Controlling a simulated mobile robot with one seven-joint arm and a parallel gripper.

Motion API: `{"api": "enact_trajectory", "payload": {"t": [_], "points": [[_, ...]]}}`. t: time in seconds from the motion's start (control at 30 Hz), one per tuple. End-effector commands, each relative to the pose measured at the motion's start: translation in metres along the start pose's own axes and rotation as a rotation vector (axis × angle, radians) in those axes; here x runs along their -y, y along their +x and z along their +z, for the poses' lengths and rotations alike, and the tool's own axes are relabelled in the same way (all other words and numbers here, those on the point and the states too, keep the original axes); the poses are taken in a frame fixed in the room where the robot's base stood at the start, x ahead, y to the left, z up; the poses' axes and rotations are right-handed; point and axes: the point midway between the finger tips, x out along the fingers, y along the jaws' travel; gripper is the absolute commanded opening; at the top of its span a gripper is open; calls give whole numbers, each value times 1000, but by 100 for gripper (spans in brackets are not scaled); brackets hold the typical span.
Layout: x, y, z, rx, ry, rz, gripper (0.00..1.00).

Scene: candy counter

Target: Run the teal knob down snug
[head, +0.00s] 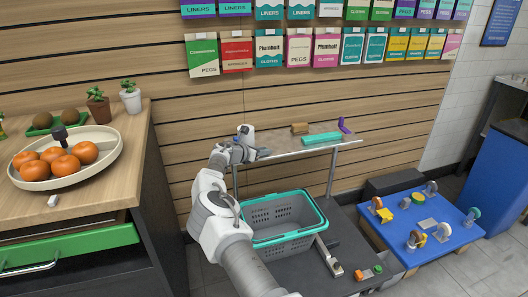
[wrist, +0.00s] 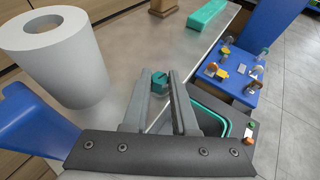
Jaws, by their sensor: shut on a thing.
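The teal knob (wrist: 159,84) shows in the wrist view between my two fingertips, at the edge of the grey shelf. My gripper (wrist: 159,76) is shut on it, with one finger on each side. The fingers hide parts of the knob, and I cannot tell how far down it sits. In the head view my gripper (head: 262,152) is at the left end of the shelf (head: 285,145). The knob cannot be made out there.
A white roll (wrist: 45,45) stands close left of my gripper, beside a blue part (wrist: 25,120). A teal block (head: 321,139), brown block (head: 300,128) and purple piece (head: 344,126) lie along the shelf. A grey basket (head: 285,233) with a teal rim sits below.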

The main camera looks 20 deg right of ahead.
Motion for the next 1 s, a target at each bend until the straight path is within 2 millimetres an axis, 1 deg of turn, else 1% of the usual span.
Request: {"api": "enact_trajectory", "payload": {"t": [0.67,0.7,0.77,0.8,0.87,1.0], "points": [[-1,1,-2,-4,14,-28,0],[-1,1,-2,-4,14,-28,28],[-1,1,-2,-3,14,-29,39],[-1,1,-2,-3,13,-29,46],[-1,1,-1,-3,13,-29,56],[-1,0,-1,-2,13,-30,56]]}}
